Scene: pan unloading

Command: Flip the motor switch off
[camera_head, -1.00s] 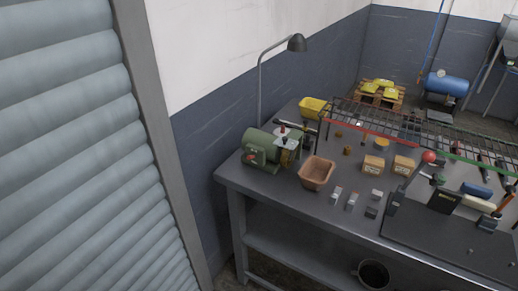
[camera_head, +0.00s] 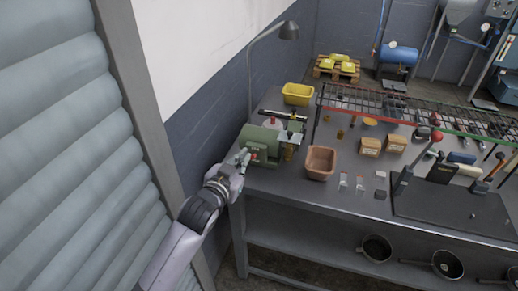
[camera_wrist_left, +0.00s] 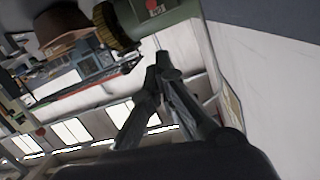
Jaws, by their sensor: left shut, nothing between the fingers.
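The green motor (camera_head: 272,143) stands on the left end of the grey workbench. Its switch (camera_head: 254,156) shows as a small red spot on the end facing my left arm. My left gripper (camera_head: 243,157) is shut and empty, close to that end of the motor. I cannot tell in the head view whether it touches. In the left wrist view the shut fingertips (camera_wrist_left: 164,66) lie below the motor (camera_wrist_left: 178,14), whose red switch (camera_wrist_left: 153,6) is at the top edge. The switch's position is too small to read. My right gripper is not in view.
A brown bin (camera_head: 320,161) stands right of the motor, with a yellow bin (camera_head: 298,94) and lamp (camera_head: 288,31) behind. The workbench (camera_head: 300,186) also bears small boxes (camera_head: 370,146) and a wire rack (camera_head: 400,108). A ribbed grey shutter (camera_head: 60,150) stands at the left.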

